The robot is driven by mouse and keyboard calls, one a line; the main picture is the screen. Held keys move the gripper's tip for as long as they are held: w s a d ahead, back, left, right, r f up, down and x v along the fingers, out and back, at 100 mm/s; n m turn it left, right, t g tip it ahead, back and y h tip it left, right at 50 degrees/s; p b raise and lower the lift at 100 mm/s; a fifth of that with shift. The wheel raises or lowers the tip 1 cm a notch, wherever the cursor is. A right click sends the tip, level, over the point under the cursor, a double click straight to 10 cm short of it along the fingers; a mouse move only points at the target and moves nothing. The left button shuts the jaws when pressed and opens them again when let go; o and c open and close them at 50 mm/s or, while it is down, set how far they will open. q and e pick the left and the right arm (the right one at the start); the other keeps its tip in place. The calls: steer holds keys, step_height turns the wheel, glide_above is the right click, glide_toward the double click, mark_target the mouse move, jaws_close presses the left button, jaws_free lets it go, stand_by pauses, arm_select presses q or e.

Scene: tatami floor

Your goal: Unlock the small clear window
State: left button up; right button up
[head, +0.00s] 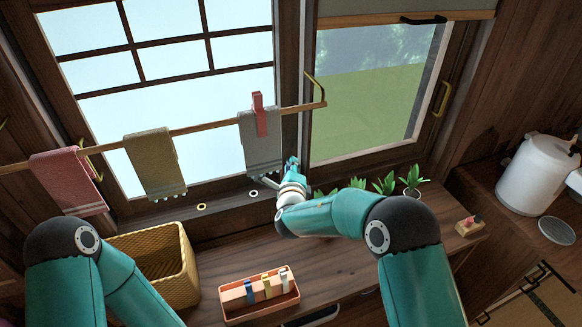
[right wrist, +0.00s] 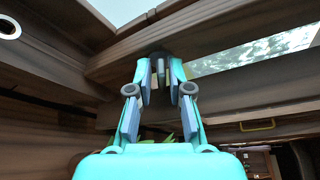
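The small clear window (head: 370,95) is at the upper right of the head view, with greenery behind it. My right gripper (head: 292,162) is at the dark post and sill at its lower left corner. In the right wrist view the two fingers (right wrist: 161,80) are apart. A small dark grey knob-like piece (right wrist: 160,70) on the wooden frame shows between the fingertips, with narrow gaps at its sides. In the head view this piece is hidden by the gripper. My left arm is at the lower left; its gripper is out of view.
A rod (head: 200,126) with hanging cloths crosses in front of the large paned window, close above my right gripper. Potted plants (head: 385,184) line the sill to the right. A wicker basket (head: 188,268) and an orange tray (head: 232,314) stand on the counter.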

jaws_close()
steer(key=shift+d+m+g+y+b, duration=0.1)
steer(key=shift+m+g+y+b, duration=0.5)
steer(key=shift+m+b, duration=1.25)
steer(key=shift+d+m+g+y+b, duration=0.1)
steer(key=shift+m+g+y+b, duration=0.5)
steer(key=shift+b, duration=2.4)
